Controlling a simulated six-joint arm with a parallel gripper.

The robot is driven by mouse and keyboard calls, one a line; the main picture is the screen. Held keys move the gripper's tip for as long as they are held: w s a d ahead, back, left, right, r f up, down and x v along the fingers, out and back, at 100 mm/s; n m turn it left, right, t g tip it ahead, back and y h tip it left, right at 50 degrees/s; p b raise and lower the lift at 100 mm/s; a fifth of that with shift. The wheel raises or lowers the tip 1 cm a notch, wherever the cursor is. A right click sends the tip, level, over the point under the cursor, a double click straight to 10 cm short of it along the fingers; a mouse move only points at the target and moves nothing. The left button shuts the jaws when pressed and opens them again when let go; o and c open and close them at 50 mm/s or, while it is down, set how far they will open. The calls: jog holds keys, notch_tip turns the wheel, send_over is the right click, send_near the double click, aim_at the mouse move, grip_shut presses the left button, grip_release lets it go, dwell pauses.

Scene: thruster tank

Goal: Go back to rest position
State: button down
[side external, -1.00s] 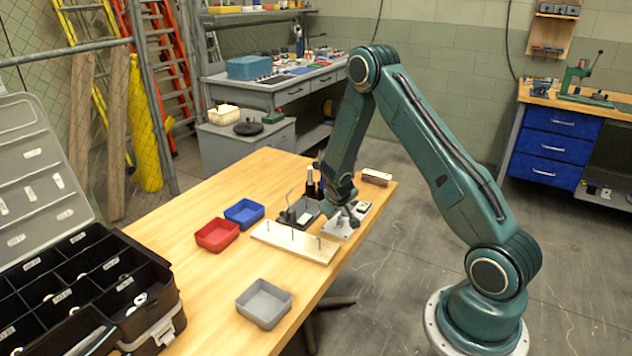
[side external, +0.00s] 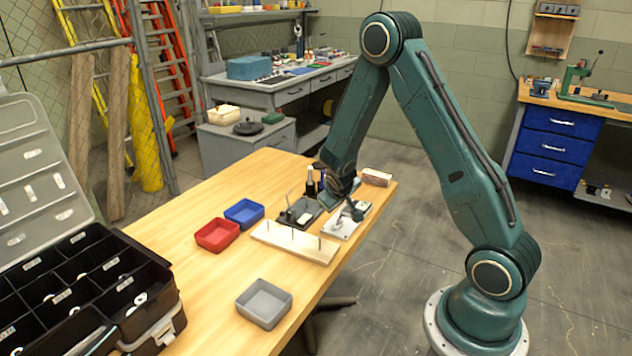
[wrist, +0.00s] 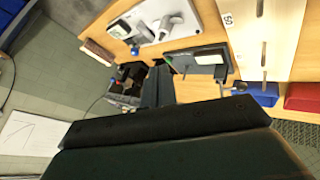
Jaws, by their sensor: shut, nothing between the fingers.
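My gripper (side external: 348,204) hangs at the end of my arm over the far part of the wooden table (side external: 190,262), close to a white plate with a metal fitting (side external: 338,229). The gripper is shut and holds nothing. In the wrist view its dark fingers (wrist: 157,88) show in the middle, apart from the plate (wrist: 178,30). The exact height of the fingertips is hard to tell, since the arm overlaps the things behind it.
A peg board (side external: 295,243), red bin (side external: 217,235), blue bin (side external: 244,213) and grey bin (side external: 264,304) stand on the table. A black compartment case (side external: 160,318) fills the near left. Space above the table is clear.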

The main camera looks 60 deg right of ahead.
jog(key=s+a+r+t+y, duration=0.1)
jog(key=s+a+r+y, duration=0.15)
jog(key=a+r, duration=0.55)
jog(key=s+a+r+y, duration=0.1)
jog(key=s+a+r, duration=0.3)
jog(key=r, duration=0.6)
jog(key=s+a+r+n+y, duration=0.1)
jog(key=s+a+r+n, duration=0.1)
jog(key=s+a, duration=0.4)
jog(key=s+a+r+n+y, duration=0.1)
jog(key=s+a+r, duration=0.3)
jog(key=s, duration=0.5)
jog(key=shift+a+r+n+t+y, duration=0.35)
jog(key=shift+a+y, duration=0.4)
jog(key=shift+a, duration=0.25)
